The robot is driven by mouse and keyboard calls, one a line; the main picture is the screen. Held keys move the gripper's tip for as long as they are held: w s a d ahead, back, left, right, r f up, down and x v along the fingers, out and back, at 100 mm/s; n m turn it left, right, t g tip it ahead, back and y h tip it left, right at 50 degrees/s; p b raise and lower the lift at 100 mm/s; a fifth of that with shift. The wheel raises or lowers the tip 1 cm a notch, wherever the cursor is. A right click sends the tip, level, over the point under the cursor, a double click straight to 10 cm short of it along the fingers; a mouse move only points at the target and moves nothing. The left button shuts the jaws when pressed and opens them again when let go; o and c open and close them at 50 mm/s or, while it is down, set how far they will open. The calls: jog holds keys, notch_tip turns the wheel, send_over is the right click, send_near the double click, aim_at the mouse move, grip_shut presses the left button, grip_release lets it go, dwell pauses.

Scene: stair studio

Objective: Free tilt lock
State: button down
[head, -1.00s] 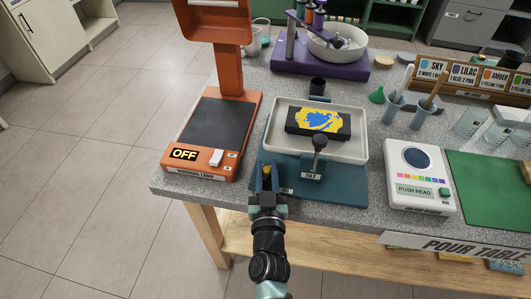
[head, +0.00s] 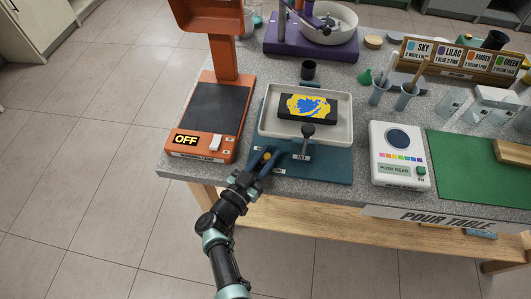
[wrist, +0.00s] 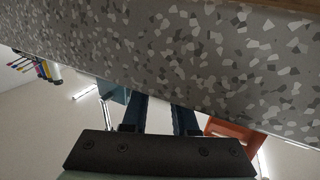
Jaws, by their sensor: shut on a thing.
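The teal tilt stand (head: 330,169) sits at the front edge of the counter. It carries a pale tray (head: 345,136), in which a black block with yellow and blue paint (head: 307,106) lies. A black-knobbed tilt lever (head: 308,131) stands upright at the tray's front. My gripper (head: 265,160) is at the stand's left front corner, shut on a small yellow-topped lock (head: 267,156) that its fingers mostly hide. In the wrist view my two fingers (wrist: 158,112) show below the speckled counter; the lock cannot be made out there.
An orange press-like unit (head: 213,120) reading OFF stands close on the left. A white reader (head: 399,155) and green mat (head: 475,170) are on the right. Cups with brushes (head: 405,98) stand behind. The floor in front is clear.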

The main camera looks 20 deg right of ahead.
jog(key=m+g+b, duration=0.1)
jog(key=m+g+h+b, duration=0.1)
jog(key=g, duration=0.1)
jog(key=m+g+h+b, duration=0.1)
jog(key=g+b, duration=0.1)
jog(key=shift+s+a+f, duration=0.1)
jog(key=shift+s+f, duration=0.2)
jog(key=shift+f, duration=0.05)
jog(key=m+g+b, duration=0.2)
jog(key=b, duration=0.1)
jog(key=shift+s+r+g+h, duration=0.15)
jog(key=shift+s+g+h, duration=0.2)
jog(key=shift+g+h, duration=0.05)
jog(key=shift+r+m+g+b, duration=0.15)
jog(key=shift+m+g+b, duration=0.2)
jog(key=shift+m+g, duration=0.05)
jog(key=shift+r, duration=0.1)
jog(key=c, duration=0.7)
grip_release()
jog(key=shift+s, duration=0.1)
